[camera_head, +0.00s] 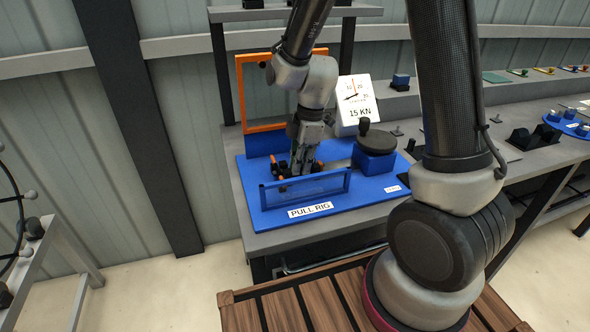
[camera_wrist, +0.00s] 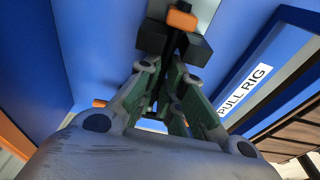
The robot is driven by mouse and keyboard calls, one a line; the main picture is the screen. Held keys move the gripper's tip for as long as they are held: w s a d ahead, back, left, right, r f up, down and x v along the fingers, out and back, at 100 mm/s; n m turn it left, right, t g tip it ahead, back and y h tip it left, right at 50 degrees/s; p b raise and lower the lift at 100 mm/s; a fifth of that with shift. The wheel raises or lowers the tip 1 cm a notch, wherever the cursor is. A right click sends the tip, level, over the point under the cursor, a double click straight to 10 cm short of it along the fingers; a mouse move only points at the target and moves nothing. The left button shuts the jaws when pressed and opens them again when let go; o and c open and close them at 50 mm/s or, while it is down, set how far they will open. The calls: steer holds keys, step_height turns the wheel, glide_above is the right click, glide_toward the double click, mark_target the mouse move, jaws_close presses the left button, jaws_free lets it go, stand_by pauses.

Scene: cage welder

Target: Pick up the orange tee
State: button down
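My gripper (camera_head: 301,170) points down into the blue pull rig, behind its front window frame. In the wrist view, its two dark fingertips (camera_wrist: 172,44) stand on either side of a thin dark stem. An orange end piece (camera_wrist: 181,18) shows just beyond the fingertips, and a smaller orange piece (camera_wrist: 99,103) shows to the left. In the head view, an orange piece (camera_head: 283,166) shows beside the fingers. I cannot tell which of these belongs to the orange tee. The fingers hide much of it, and whether they press on the stem is unclear.
The blue rig base (camera_head: 264,222) lies on a grey bench. An orange-framed panel (camera_head: 240,100) is raised at its back left. A blue block with a black knob (camera_head: 375,145) stands right of my gripper. A white dial gauge (camera_head: 357,100) reads 15 KN behind it.

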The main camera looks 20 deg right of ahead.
step_height(320, 180, up, 10)
stand_by(0.7)
steer(key=c, duration=2.2)
jaws_free()
jaws_close()
steer(key=shift+f, duration=1.5)
steer(key=shift+r, duration=0.1)
